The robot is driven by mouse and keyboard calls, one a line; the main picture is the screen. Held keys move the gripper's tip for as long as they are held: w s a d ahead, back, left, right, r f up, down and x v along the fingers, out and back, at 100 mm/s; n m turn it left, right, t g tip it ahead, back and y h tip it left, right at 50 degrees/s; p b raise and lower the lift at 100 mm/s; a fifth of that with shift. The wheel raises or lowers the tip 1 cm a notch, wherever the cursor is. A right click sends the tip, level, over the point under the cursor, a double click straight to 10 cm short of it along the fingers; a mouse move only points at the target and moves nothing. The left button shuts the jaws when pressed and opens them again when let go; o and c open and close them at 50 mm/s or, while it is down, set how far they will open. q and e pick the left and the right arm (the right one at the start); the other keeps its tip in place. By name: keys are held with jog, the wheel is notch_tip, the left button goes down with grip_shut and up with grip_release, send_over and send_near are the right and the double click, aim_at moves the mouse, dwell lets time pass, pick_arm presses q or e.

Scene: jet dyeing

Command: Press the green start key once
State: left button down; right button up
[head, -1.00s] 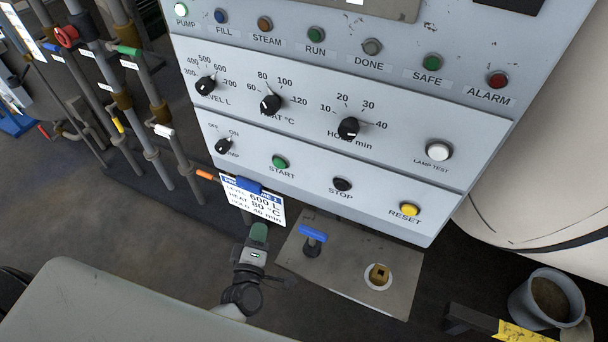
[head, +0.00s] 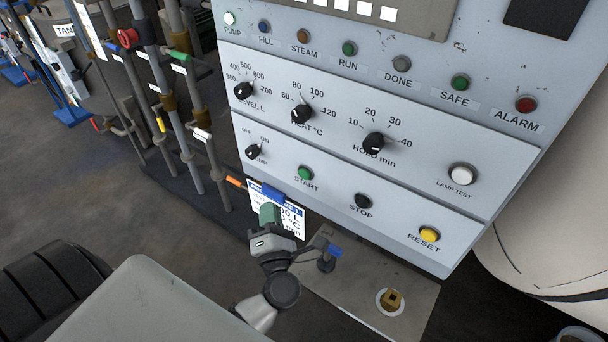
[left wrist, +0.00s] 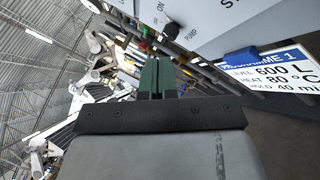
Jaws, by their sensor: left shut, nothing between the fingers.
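The green start key (head: 305,172) is a round button on the lower row of the grey control panel (head: 330,190), above the label START. My left gripper (head: 268,212) has green fingers and is shut and empty. In the head view it is below and left of the start key, in front of the white programme card, and apart from the key. In the left wrist view the shut fingers (left wrist: 155,75) point toward the panel's lower edge, with the card to their right. The start key cannot be made out there. My right gripper is not in view.
The black STOP button (head: 363,201) and yellow RESET button (head: 429,234) are right of the start key. The pump switch (head: 253,152) is to its left. A blue-handled valve (head: 328,255) stands below the panel. Pipes with coloured handles (head: 190,120) rise at the left.

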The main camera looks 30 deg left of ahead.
aim_at(305, 173)
pick_arm(q)
jog(key=w+b, duration=0.1)
jog(key=w, duration=0.7)
jog(key=shift+w+d, duration=0.2)
jog(key=shift+d, duration=0.15)
dwell(0.9)
dwell(0.9)
jog(key=shift+w, duration=0.4)
jog(key=shift+w+b, duration=0.35)
jog(key=shift+w, duration=0.1)
dwell(0.5)
jog(key=shift+s, duration=0.9)
